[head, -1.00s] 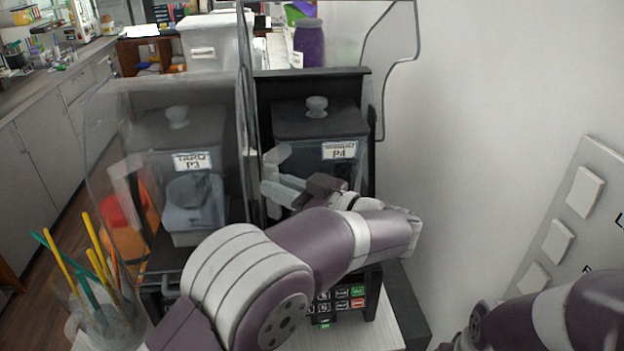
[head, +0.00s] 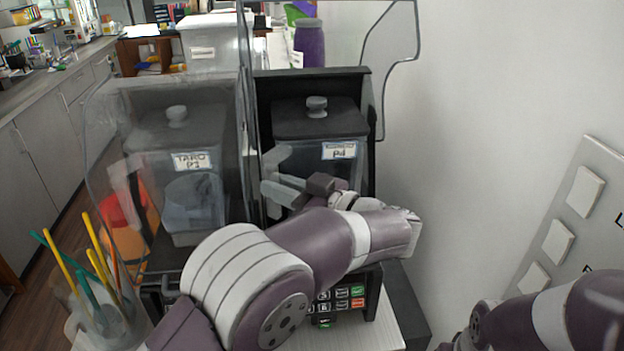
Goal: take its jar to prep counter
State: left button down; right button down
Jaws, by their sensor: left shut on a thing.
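A dark lidded jar (head: 290,124) with a round grey knob and a white label reading P4 stands upright in the right bay of the black machine. My left gripper (head: 275,172) is in front of this jar, at its left front. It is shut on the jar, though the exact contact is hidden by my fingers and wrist. My left arm covers the jar's lower part. My right arm shows at the bottom right, with its gripper out of view. The prep counter cannot be told for certain.
A similar jar (head: 150,135) labelled TARO P3 sits in the left bay behind a clear shield. A cup of coloured straws (head: 95,310) stands at the lower left. A keypad (head: 342,298) is below my arm. A wall closes off the right side.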

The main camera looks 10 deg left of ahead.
aim_at(275, 170)
pick_arm(q)
jog(key=shift+r, duration=0.15)
jog(key=shift+r+b, duration=0.7)
jog(key=shift+r, duration=0.9)
jog(key=shift+s+d, duration=0.1)
jog(key=shift+s, duration=0.15)
jog(key=s+d+r+p, duration=0.1)
jog(key=s+p, duration=0.3)
jog(key=s, duration=0.4)
jog(key=s+d+r+p, duration=0.2)
jog(key=s+p, duration=0.3)
jog(key=s, duration=0.3)
jog(key=shift+v, duration=1)
jog(key=shift+r, duration=0.15)
